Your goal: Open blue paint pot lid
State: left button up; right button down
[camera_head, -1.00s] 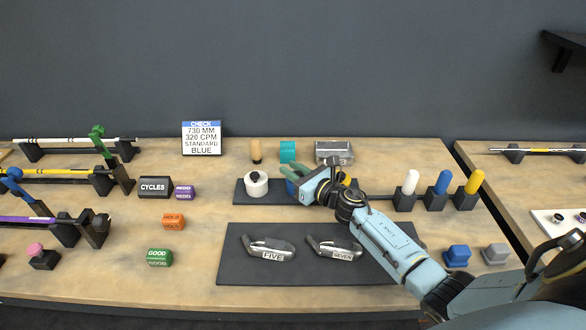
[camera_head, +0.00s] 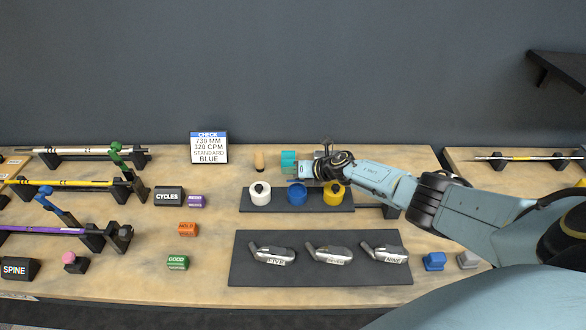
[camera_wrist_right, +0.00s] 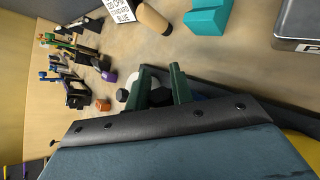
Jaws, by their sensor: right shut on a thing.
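The blue paint pot (camera_head: 297,197) stands on a dark strip between the white pot (camera_head: 260,196) and the yellow pot (camera_head: 334,200). My right gripper (camera_head: 299,166) shows in the head view just above and behind the blue pot, its arm coming in from the right. In the right wrist view its dark green fingers (camera_wrist_right: 164,90) are closed around a small dark round piece (camera_wrist_right: 160,97), which looks like the lid's knob. The rest of the lid is mostly hidden, and the gap between lid and pot is hard to judge. My left gripper is out of view.
A teal block (camera_head: 288,157) and a tan cylinder (camera_head: 259,161) stand behind the pots. A dark mat (camera_head: 320,274) with several club heads lies in front. The check sign (camera_head: 209,147) reads BLUE. Club racks fill the left side.

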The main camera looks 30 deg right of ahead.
jog(key=shift+w+d+m+g, duration=0.2)
jog(key=shift+w+m+g, duration=0.1)
jog(key=shift+g, duration=0.1)
jog(key=g+b, duration=0.1)
jog(key=b, duration=0.1)
jog(key=w+f+m+g+y+b, duration=0.1)
jog(key=b, duration=0.2)
jog(key=shift+d, duration=0.35)
jog(key=shift+w+m+g+y+b, duration=0.25)
jog(key=shift+m+g+b, duration=0.35)
jog(key=shift+b, duration=0.85)
jog(key=c, duration=1.2)
grip_release()
jog(key=shift+r, duration=0.1)
jog(key=shift+c, duration=0.2)
jog(key=shift+d+r, duration=0.1)
